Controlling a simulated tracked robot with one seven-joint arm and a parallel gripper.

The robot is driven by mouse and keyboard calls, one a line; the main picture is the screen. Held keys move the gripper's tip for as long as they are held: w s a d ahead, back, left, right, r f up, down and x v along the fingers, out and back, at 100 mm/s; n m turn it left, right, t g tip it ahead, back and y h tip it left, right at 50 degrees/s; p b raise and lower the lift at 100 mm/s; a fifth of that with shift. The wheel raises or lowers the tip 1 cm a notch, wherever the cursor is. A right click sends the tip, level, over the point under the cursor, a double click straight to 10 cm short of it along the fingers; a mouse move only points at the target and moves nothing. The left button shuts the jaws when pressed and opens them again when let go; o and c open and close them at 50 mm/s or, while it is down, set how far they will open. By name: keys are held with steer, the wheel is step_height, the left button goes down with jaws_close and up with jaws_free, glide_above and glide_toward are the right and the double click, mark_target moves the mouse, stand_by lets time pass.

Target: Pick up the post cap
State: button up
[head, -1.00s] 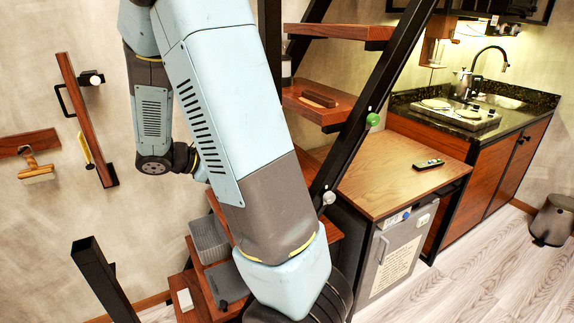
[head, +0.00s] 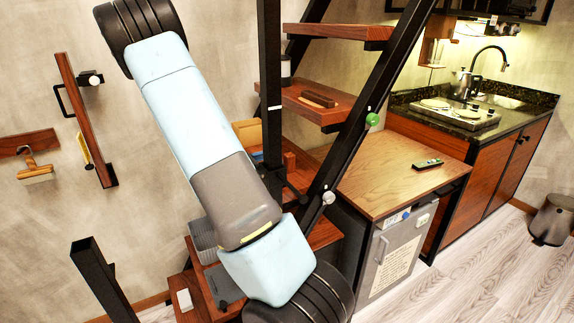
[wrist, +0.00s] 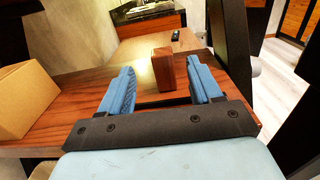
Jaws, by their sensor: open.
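A small reddish-brown wooden block (wrist: 163,68), which looks like the post cap, stands on a wooden stair tread (wrist: 70,118) in the wrist view. My gripper (wrist: 161,76) is open, with its two blue fingers apart. The block shows in the gap between the fingertips, at or slightly beyond them. I cannot tell how far away it is, and no finger appears to touch it. In the head view my arm crosses the stair and I cannot make out the fingers.
A cardboard box (wrist: 22,85) stands left of my gripper on the tread. Black stair posts and rails (head: 350,130) rise close by on the right. A wooden cabinet top (head: 385,180) with a remote (head: 428,164) lies beyond. An open-topped black post (head: 90,255) stands front left.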

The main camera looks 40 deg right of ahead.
mark_target(293, 154)
steer(key=shift+f+x, duration=0.2)
steer(key=shift+x, duration=4.45)
steer(key=shift+c, duration=0.4)
steer(key=c, duration=1)
steer(key=shift+o, duration=0.2)
steer(key=shift+r, duration=0.15)
